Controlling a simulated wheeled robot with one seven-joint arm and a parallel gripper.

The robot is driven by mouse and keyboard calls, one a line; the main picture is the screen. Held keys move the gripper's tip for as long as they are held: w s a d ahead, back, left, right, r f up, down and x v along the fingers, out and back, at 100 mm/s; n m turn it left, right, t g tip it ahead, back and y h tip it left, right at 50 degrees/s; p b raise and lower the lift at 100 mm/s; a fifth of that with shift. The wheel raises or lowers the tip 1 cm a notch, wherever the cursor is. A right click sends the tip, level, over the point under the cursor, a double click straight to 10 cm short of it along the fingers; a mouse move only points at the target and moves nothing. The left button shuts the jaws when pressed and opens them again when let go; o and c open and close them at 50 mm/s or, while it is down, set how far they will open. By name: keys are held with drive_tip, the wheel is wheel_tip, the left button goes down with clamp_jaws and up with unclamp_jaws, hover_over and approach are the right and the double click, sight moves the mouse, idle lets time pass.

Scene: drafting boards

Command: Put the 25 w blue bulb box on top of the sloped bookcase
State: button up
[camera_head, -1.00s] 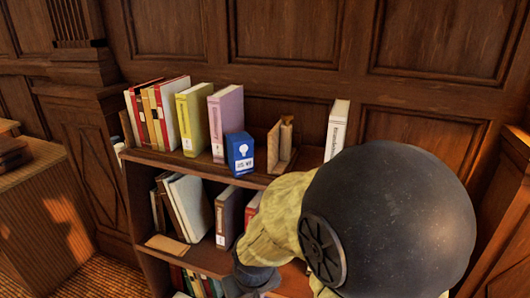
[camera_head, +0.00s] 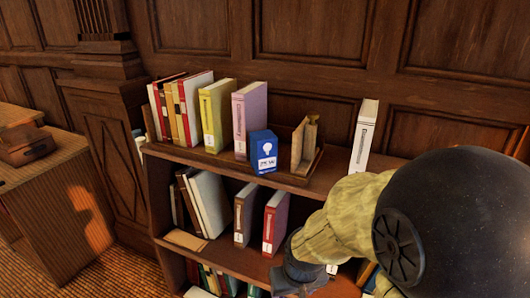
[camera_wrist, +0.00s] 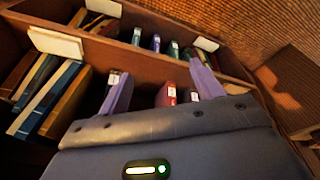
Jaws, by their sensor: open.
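The blue bulb box (camera_head: 263,151), with a white bulb picture and a white label, stands upright on the top of the bookcase (camera_head: 227,171). It is between a purple book and a brown wooden bookend, and nothing holds it. My gripper (camera_wrist: 160,92) is open and empty in the wrist view, its two purple fingers apart in front of the lower shelves. In the head view my forearm hangs at the right, below the bookcase top, and my fingers are hidden there. The box is not in the wrist view.
Upright books (camera_head: 217,113) stand left of the box. A wooden bookend (camera_head: 302,146) and a white book (camera_head: 364,135) stand to its right. Lower shelves hold more books, including a red one (camera_head: 275,223). A wooden cabinet (camera_head: 55,195) stands at the left.

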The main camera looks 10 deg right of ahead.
drive_tip(key=w+a+r+m+t+y+p, duration=0.15)
drive_tip(key=w+m+t+y+p, duration=0.25)
drive_tip(key=w+m+p, duration=1.05)
drive_tip(key=d+r+m+t+p, duration=0.2)
drive_tip(key=r+m+t+p, duration=0.3)
drive_tip(key=r+m+p, duration=0.3)
drive_tip(key=s+d+r+m+t+h+p, duration=0.1)
drive_tip(key=r+m+t+p, duration=0.5)
drive_tip(key=r+m+p, duration=0.2)
wheel_tip(320, 180, up, 2)
drive_tip(key=m, duration=0.3)
drive_tip(key=shift+s+d+r+m+p, duration=0.15)
drive_tip(key=shift+s+d+m+p, duration=0.1)
drive_tip(key=shift+d+m+p, duration=0.15)
